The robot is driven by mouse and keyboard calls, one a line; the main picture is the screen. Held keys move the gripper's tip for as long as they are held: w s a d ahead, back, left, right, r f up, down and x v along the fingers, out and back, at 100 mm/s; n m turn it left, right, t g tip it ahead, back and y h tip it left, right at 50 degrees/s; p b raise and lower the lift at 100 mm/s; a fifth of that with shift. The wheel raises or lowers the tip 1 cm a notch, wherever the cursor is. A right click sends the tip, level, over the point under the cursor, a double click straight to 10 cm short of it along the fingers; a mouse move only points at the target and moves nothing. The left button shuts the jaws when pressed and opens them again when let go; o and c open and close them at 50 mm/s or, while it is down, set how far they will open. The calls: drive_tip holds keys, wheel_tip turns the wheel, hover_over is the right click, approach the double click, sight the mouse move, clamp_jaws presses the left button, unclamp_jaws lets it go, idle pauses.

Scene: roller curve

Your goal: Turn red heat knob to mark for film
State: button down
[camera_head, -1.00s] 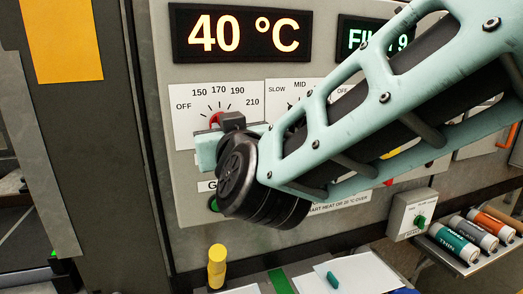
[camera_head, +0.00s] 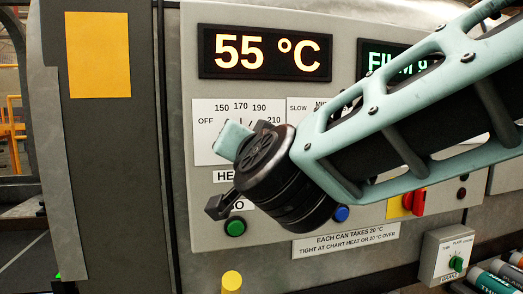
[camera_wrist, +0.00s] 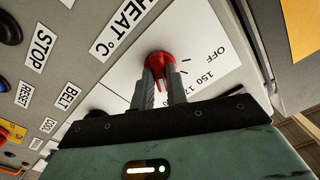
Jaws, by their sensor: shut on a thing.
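The red heat knob (camera_wrist: 157,59) shows in the wrist view on the white dial plate (camera_wrist: 205,45), beside the OFF, 150 and partly hidden 170 marks. My gripper (camera_wrist: 158,76) is shut on the knob, with one grey finger on each side. I cannot tell exactly which mark the knob points to. In the head view, my gripper's turned wrist (camera_head: 270,170) covers the knob and part of the dial plate (camera_head: 207,140). The heat display (camera_head: 265,52) reads 55 °C. The film display (camera_head: 385,62) is partly covered by my arm.
Below my wrist are a green button (camera_head: 235,228) and a blue button (camera_head: 341,213). A label (camera_head: 345,241) says each can takes 20 °C and tight at chart heat or 20 °C over.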

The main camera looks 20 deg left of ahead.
idle(0.3)
drive_tip(key=c, duration=1.4)
unclamp_jaws()
drive_tip(key=v, duration=1.7)
drive_tip(key=shift+s+b, duration=0.25)
drive_tip(key=shift+b, duration=0.05)
